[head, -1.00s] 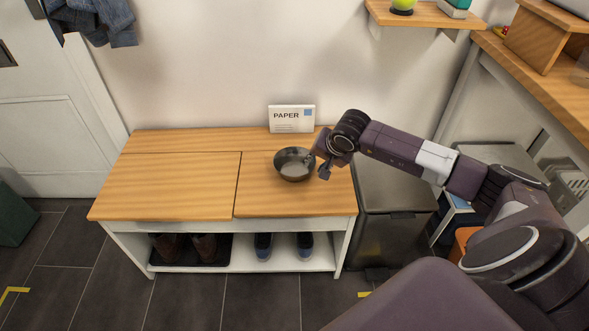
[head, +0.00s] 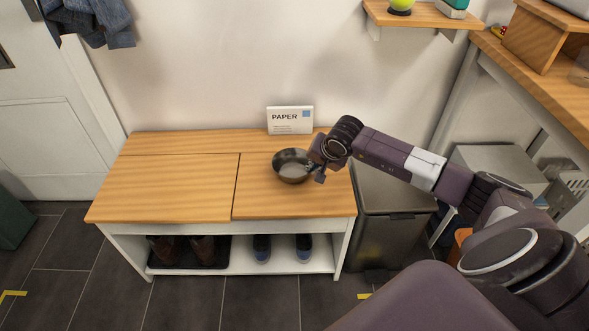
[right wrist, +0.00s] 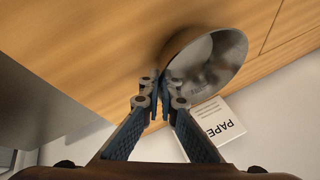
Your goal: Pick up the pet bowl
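The pet bowl (head: 291,167) is a dark grey metal bowl, upright on the right part of the wooden bench top. My right gripper (head: 316,172) is at the bowl's right edge, with its fingers on either side of the rim. In the right wrist view the fingers (right wrist: 159,104) are close together, and the edge of the bowl (right wrist: 212,66) runs in between them. The gripper looks shut on the bowl's wall, though the contact itself is partly hidden by the fingers. My left gripper is not in view.
A white card marked PAPER (head: 290,120) stands behind the bowl. The bench top (head: 170,185) is clear on the left. Shoes (head: 262,248) sit on the shelf below. A dark metal bin (head: 392,225) stands right of the bench. A wall shelf (head: 420,17) hangs above.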

